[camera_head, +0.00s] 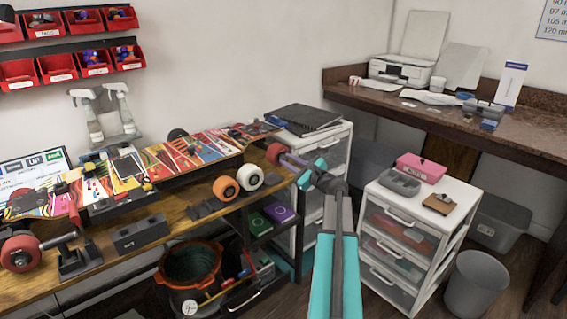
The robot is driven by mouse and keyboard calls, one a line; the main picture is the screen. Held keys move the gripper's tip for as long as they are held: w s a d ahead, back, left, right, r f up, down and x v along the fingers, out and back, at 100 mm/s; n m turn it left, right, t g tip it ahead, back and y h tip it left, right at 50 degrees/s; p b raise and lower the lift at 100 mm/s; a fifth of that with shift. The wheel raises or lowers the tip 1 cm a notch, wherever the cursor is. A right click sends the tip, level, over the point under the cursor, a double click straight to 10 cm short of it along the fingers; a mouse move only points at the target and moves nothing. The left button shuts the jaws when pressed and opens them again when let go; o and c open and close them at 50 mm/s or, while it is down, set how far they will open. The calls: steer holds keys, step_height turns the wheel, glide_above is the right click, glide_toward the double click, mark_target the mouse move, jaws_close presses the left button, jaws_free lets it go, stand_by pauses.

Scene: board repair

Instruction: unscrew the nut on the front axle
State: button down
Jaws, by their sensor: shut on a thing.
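My gripper (306,168) is at the right end of the workbench, at the end of my teal and grey arm. It is shut on a slim purple-grey piece (291,160), which looks like a tool handle. A red wheel (276,154) shows at the far end of this piece; I cannot tell whether the two touch. A skateboard deck with bright graphics (190,150) lies along the bench beside it. The front axle and its nut are too small or hidden to make out.
An orange wheel (225,188) and a white wheel (249,177) stand at the front of the workbench (170,212). Another red wheel (20,252) is at far left. A white drawer unit (405,225) and a grey bin (475,285) stand at right.

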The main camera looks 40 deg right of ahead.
steer(key=shift+f+n+b, duration=0.1)
steer(key=shift+n+b, duration=1.4)
steer(key=shift+b, duration=0.7)
steer(key=shift+n+b, duration=0.35)
steer(key=shift+n, duration=0.05)
steer(key=c, duration=1.5)
jaws_free()
steer(key=shift+c, duration=1.2)
steer(key=shift+r+m+p, duration=0.25)
steer(key=shift+m+p, duration=0.05)
steer(key=shift+p, duration=0.4)
steer(key=m+p, duration=0.4)
steer(key=p, duration=0.1)
steer(key=shift+p, duration=0.4)
steer(key=shift+f+m+p, duration=0.15)
steer(key=shift+m+p, duration=0.45)
steer(key=shift+p, duration=0.1)
